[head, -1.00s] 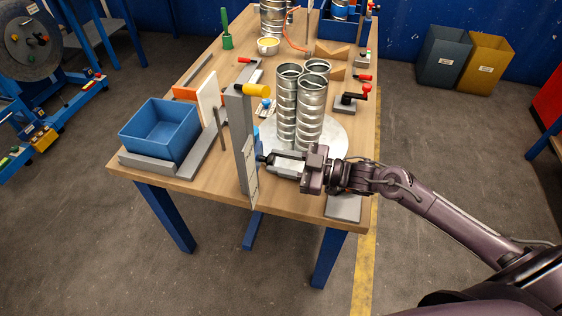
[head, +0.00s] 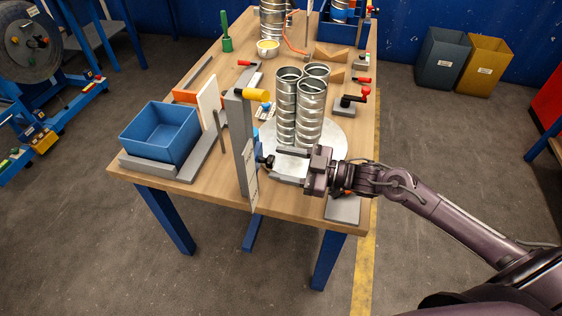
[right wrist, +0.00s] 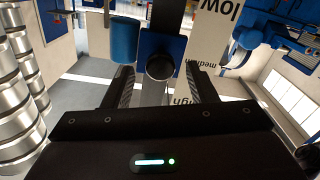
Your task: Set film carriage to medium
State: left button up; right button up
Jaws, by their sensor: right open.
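The film carriage is a blue block with a black knob (right wrist: 160,66) on a grey upright post (head: 240,140). A little of its blue shows behind the post in the head view (head: 257,138). A white label plate (right wrist: 225,30) beside the post reads low, medium and high; the last word is partly covered. The knob is near the medium word in the right wrist view, but I cannot tell the exact setting. My right gripper (head: 273,164) is open, with its fingers on either side of the knob and no visible grip. My left gripper is out of view.
Several spiral duct pieces (head: 310,110) stand on a round plate (head: 335,140) just behind my right gripper. A blue bin (head: 160,130) sits left of the post. A yellow-ended handle (head: 252,95) sticks out from the post top. Bench front edge is close.

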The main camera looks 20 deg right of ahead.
jog(key=v, duration=0.7)
jog(key=shift+a, duration=0.1)
